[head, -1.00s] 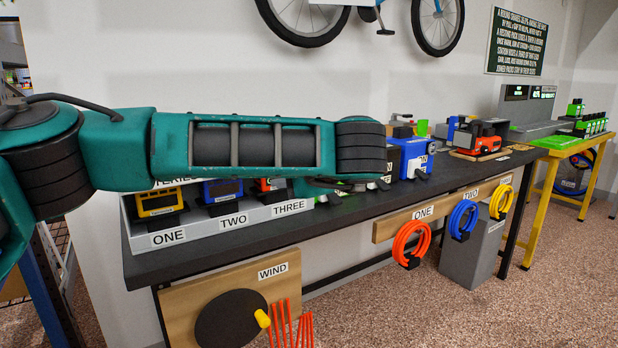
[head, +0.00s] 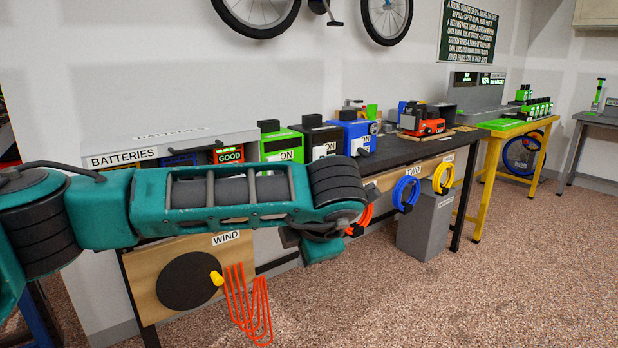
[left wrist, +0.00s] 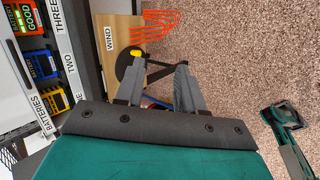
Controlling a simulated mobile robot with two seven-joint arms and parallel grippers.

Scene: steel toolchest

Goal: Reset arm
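My left arm is teal and black and comes in from the left in the head view, reaching across in front of the bench. My left gripper hand (head: 322,248) hangs at its end, in front of the bench edge, and its fingers are hard to make out there. In the left wrist view the two grey fingers of the left gripper (left wrist: 160,66) stand apart with nothing between them. Floor and the WIND board lie beyond them. My right gripper is not seen in the head view; a teal arm part of mine shows at the right of the left wrist view.
The dark bench (head: 408,150) carries a grey BATTERIES case (head: 190,140), green, black and blue boxes, and an orange machine (head: 420,120). The WIND board (head: 150,275), with a yellow-knobbed disc and orange wire, hangs on the front. Cable coils hang farther right.

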